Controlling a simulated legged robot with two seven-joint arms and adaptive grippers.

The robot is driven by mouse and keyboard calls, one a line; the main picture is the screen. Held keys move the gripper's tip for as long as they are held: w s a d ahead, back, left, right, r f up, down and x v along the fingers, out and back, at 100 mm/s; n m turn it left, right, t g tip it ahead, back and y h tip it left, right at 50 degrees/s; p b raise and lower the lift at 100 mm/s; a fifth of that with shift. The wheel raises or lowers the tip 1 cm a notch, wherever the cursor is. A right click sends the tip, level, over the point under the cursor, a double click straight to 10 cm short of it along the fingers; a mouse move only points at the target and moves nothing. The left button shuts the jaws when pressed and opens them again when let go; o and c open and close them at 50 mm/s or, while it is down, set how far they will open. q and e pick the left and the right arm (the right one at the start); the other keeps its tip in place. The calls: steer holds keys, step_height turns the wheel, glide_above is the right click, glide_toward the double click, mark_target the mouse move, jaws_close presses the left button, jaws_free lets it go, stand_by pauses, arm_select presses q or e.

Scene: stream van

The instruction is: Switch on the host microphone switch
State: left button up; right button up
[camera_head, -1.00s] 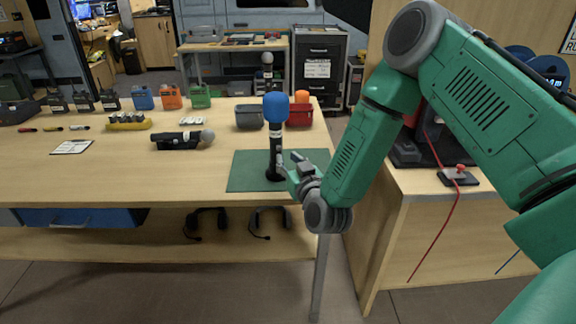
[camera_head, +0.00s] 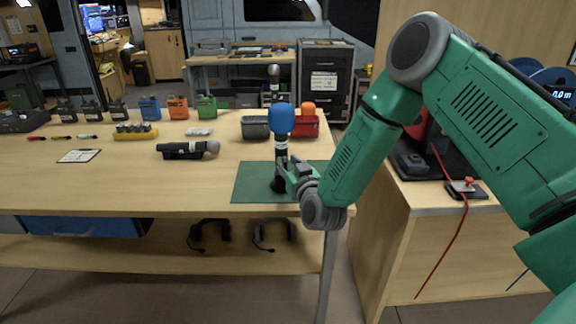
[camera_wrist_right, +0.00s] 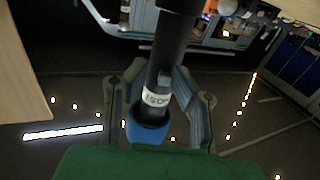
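The host microphone (camera_head: 281,150), black with a blue foam top and a white label band, stands upright on a green mat (camera_head: 252,187) near the table's right end. My right gripper (camera_head: 287,174) is at its lower body. In the right wrist view the microphone (camera_wrist_right: 169,65) runs between the two fingers (camera_wrist_right: 158,75), its blue top toward the camera and its label reading upside down. Whether the fingers press on the body I cannot tell. The switch is not visible in either view. My left gripper is not in view.
Another black microphone (camera_head: 187,150) lies left on the table (camera_head: 130,185). A grey bin (camera_head: 255,127) and a red bin (camera_head: 305,126) stand behind the mat. Radios and coloured boxes line the back left. A side counter (camera_head: 440,203) stands right of the table.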

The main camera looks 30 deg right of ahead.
steer(key=shift+a+r, duration=0.1)
steer(key=shift+a, duration=0.3)
jaws_close()
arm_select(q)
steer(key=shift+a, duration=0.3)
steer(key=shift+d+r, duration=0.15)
arm_select(e)
steer(key=shift+d+r, duration=0.15)
steer(key=shift+d, duration=0.1)
arm_select(q)
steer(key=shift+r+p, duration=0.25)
steer(key=shift+p, duration=0.2)
arm_select(e)
steer(key=shift+a+r, duration=0.1)
steer(key=shift+r, duration=0.3)
jaws_free()
